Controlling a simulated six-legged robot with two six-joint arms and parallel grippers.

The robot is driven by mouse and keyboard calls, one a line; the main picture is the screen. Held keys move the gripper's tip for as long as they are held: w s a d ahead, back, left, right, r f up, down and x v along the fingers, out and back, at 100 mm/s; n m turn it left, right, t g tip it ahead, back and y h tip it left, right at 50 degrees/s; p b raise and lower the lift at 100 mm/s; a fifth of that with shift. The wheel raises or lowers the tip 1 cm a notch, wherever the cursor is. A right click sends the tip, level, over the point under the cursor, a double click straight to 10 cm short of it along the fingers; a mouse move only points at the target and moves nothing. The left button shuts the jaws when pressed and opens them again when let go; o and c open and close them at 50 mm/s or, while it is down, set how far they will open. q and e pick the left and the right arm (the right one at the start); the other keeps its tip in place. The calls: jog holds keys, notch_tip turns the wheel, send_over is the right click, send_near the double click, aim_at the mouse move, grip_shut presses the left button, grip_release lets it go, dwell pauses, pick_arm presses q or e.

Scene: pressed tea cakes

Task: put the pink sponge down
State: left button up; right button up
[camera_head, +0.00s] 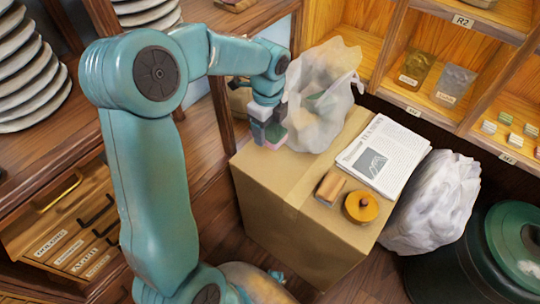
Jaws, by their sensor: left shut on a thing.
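My left gripper (267,126) is shut on the pink sponge (271,145). Only a small pink strip of the sponge shows under the fingers, next to a green patch. The sponge is over the back left part of the cardboard box's top (258,178), just left of a white plastic bag (318,95). I cannot tell whether the sponge touches the box. My right gripper is not in view.
On the box are a newspaper (384,155), a small brown block (330,187) and a round orange lidded thing (365,207). The box's front left top is clear. A white bag (430,205) stands at right, shelves (440,85) behind.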

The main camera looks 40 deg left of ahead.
pick_arm(q)
send_over(268, 161)
notch_tip(268, 161, down, 6)
jog(key=shift+r+b, duration=0.1)
jog(key=shift+b, duration=0.35)
notch_tip(268, 161, down, 5)
jog(key=shift+w+f+b, duration=0.1)
jog(key=shift+b, duration=0.35)
jog(key=o, duration=0.9)
jog(key=shift+o, duration=0.2)
